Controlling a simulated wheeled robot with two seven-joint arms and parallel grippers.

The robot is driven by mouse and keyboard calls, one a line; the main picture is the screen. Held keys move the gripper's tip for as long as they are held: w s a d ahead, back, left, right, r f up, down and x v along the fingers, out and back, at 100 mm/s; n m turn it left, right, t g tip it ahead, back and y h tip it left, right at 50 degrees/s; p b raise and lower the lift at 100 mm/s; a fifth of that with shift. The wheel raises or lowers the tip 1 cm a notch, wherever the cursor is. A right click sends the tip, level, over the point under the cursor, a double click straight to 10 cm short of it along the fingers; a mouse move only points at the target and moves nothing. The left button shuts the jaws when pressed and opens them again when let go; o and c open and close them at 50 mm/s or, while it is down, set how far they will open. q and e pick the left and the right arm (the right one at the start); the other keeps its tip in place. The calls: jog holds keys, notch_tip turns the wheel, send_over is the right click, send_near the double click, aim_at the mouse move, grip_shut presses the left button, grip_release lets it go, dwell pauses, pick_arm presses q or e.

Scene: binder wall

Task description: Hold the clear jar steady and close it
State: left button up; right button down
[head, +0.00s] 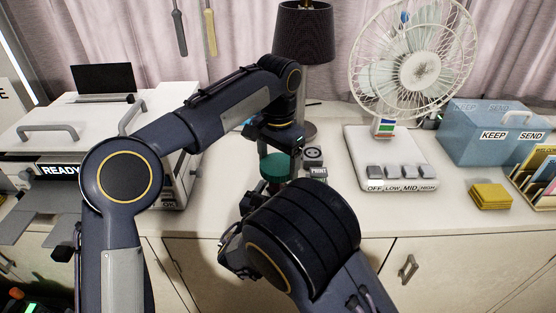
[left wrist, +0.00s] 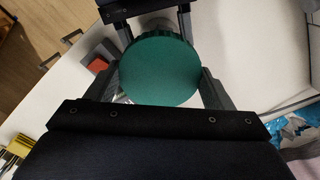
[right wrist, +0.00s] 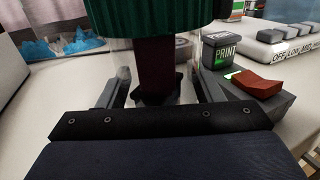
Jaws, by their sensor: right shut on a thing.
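The clear jar (right wrist: 186,78) stands on the counter with something dark red-brown inside. The fingers of my right gripper (right wrist: 160,92) are shut on its sides, low down. The green ribbed lid (left wrist: 160,65) is at the jar's top; its rim shows in the right wrist view (right wrist: 145,17) and its top in the head view (head: 274,163). Whether it is fully seated I cannot tell. My left gripper (left wrist: 161,80) is over the lid from above, with one finger at each side and its jaws apart. In the head view my right arm hides the jar's lower part.
A dark PRINT block (right wrist: 226,50) and a red-brown piece (right wrist: 254,82) are close to the jar's right. A fan (head: 392,160) with buttons, a blue KEEP/SEND box (head: 490,140) and yellow pads (head: 490,196) are further right. A lamp (head: 303,35) stands behind.

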pick_arm(q)
jog(key=o, duration=0.5)
notch_tip(320, 180, up, 8)
jog(key=shift+f, duration=0.2)
pick_arm(e)
jog(key=shift+c, duration=1.6)
grip_release()
jog(key=shift+s, duration=0.1)
pick_arm(q)
jog(key=shift+f+b, duration=0.8)
jog(key=shift+f, duration=0.05)
pick_arm(e)
jog(key=v, duration=0.7)
jog(key=shift+s+a, duration=0.1)
jog(key=shift+s, duration=0.2)
